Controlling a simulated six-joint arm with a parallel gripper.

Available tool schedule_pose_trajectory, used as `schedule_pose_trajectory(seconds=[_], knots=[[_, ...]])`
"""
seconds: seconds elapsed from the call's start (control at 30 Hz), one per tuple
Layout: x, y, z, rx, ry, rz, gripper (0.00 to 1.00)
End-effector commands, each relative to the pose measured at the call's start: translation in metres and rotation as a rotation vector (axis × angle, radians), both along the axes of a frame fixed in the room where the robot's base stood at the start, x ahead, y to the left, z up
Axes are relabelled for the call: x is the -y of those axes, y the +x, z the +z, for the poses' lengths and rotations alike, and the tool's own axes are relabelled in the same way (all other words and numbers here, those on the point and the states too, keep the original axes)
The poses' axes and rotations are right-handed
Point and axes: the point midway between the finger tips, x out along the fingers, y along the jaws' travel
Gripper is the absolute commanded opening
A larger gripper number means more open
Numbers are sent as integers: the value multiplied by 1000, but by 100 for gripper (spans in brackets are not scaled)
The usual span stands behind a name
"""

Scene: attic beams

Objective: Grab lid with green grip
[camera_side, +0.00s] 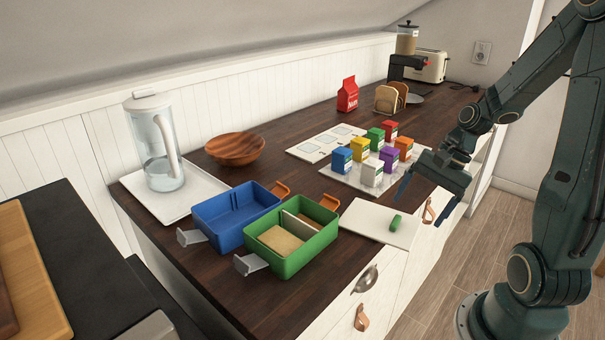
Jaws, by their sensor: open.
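The lid (368,225) is a flat white plate with a small green grip (395,222) near its right side. It lies flat on the dark wooden counter near the front edge, right of the green box (300,262). My gripper (424,202) is open and empty. It hangs above and to the right of the lid, near the counter's front edge, apart from the lid. Nothing hides the lid.
A blue box (205,222) stands beside the green box, both with clips. Several small coloured cartons stand on a white sheet (335,176) behind the lid. A wooden bowl (236,150), glass jug (155,140), red carton (347,95) and toast rack (388,99) stand farther back.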

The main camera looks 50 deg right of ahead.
Motion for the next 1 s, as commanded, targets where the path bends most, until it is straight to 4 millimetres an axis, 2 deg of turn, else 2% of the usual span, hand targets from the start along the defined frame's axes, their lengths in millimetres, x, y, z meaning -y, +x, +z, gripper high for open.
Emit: schedule_pose_trajectory(seconds=[0.17,0.6,1.0], knots=[[-4,3,-8,-2,3,3,82],[-17,13,-44,-3,2,3,82],[-18,13,-46,0,-1,2,82]])
